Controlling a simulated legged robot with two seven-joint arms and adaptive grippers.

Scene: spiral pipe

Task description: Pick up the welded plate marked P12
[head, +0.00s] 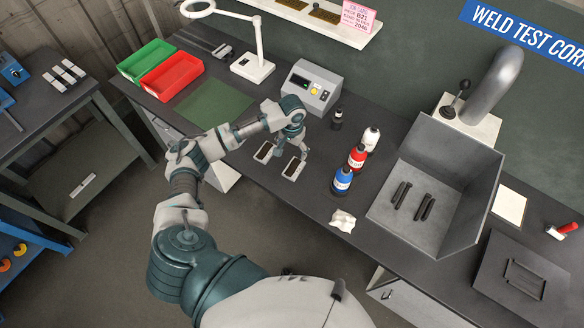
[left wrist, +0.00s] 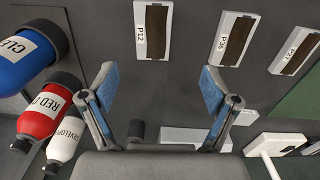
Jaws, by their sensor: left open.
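The plate marked P12 (left wrist: 153,30) is a light plate with a dark brown strip and a label at one end. It lies flat on the bench, and it also shows in the head view (head: 293,169) as the plate nearest the bottles. My left gripper (head: 290,151) is open and empty above the bench, close to P12. In the left wrist view, P12 shows beyond and between the open fingertips (left wrist: 157,80), apart from them. Similar plates P36 (left wrist: 235,40) and P27 (left wrist: 296,53) lie to its right there. My right gripper is not in view.
Blue (head: 342,179), red (head: 357,157) and white (head: 371,138) bottles stand right of the plates, with a crumpled cloth (head: 343,220) nearby. A grey control box (head: 312,88) stands behind the gripper. A grey open-fronted booth (head: 450,150) holds dark bars further right.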

